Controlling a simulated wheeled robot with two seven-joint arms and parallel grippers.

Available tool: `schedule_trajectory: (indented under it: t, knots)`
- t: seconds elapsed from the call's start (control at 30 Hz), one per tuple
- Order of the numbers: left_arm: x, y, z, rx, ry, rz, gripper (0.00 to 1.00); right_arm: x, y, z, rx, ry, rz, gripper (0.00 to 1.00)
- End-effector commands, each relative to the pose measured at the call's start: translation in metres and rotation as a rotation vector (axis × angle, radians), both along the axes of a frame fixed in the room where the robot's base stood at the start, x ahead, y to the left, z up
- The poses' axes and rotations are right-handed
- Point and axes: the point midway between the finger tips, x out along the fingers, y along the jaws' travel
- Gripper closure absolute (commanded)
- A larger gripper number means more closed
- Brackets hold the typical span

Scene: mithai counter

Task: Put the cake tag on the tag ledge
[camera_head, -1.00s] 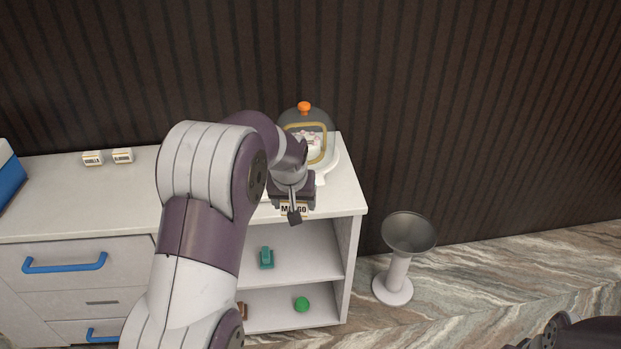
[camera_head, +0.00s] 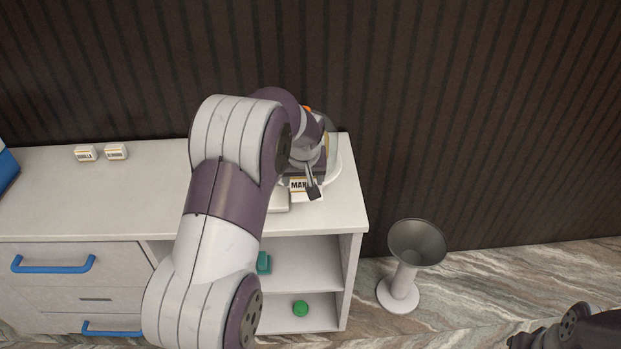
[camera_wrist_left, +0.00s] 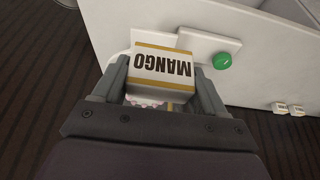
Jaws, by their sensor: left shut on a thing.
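The cake tag (camera_head: 298,185), a small white block with a yellow band and dark lettering, is in my left gripper (camera_head: 310,189). In the left wrist view the tag (camera_wrist_left: 162,68) reads MANGO and sits between the two fingers, which are shut on it. In the head view the gripper is over the right part of the counter, in front of the cake stand (camera_head: 334,168). A low pale block (camera_head: 279,203), possibly the tag ledge, is partly hidden by my arm; I cannot tell whether the tag touches it.
Two small tags (camera_head: 85,154) (camera_head: 116,152) stand at the counter's (camera_head: 90,200) back left. A green round piece (camera_wrist_left: 222,61) shows beside the held tag in the wrist view. Shelves below hold a teal item (camera_head: 264,263) and a green ball (camera_head: 300,308). A grey-topped pedestal (camera_head: 403,280) stands right.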

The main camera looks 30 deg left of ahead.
Motion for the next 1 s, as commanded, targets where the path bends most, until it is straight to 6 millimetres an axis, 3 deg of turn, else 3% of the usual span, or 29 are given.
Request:
schedule_trajectory:
  t: [0.1, 0.3, 0.53, 0.87, 0.9, 0.97, 1.0]
  knots:
    - [0.03, 0.012, -0.017, -0.001, 0.004, 0.001, 0.57, 0.0, 0.0, 0.014, 0.0, 0.0, 0.0, 0.57]
    - [0.057, 0.021, -0.036, 0.0, 0.001, 0.0, 0.57, 0.0, 0.0, 0.02, 0.0, 0.0, 0.0, 0.57]
    - [0.058, 0.022, -0.073, -0.001, 0.001, 0.0, 0.57, 0.0, 0.0, 0.031, 0.0, 0.0, 0.0, 0.57]
    - [0.058, 0.022, -0.08, 0.001, -0.001, 0.0, 0.57, 0.0, 0.0, 0.026, 0.0, 0.0, 0.0, 0.57]
    - [0.058, 0.022, -0.079, 0.001, -0.001, 0.0, 0.19, 0.0, 0.0, 0.027, 0.0, 0.0, 0.0, 0.57]
    - [0.058, 0.022, -0.078, 0.001, -0.001, 0.0, 0.03, 0.0, 0.0, 0.028, 0.0, 0.0, 0.0, 0.57]
    - [0.058, 0.022, -0.078, 0.001, -0.001, 0.0, 0.03, 0.0, 0.0, 0.028, 0.0, 0.0, 0.0, 0.57]
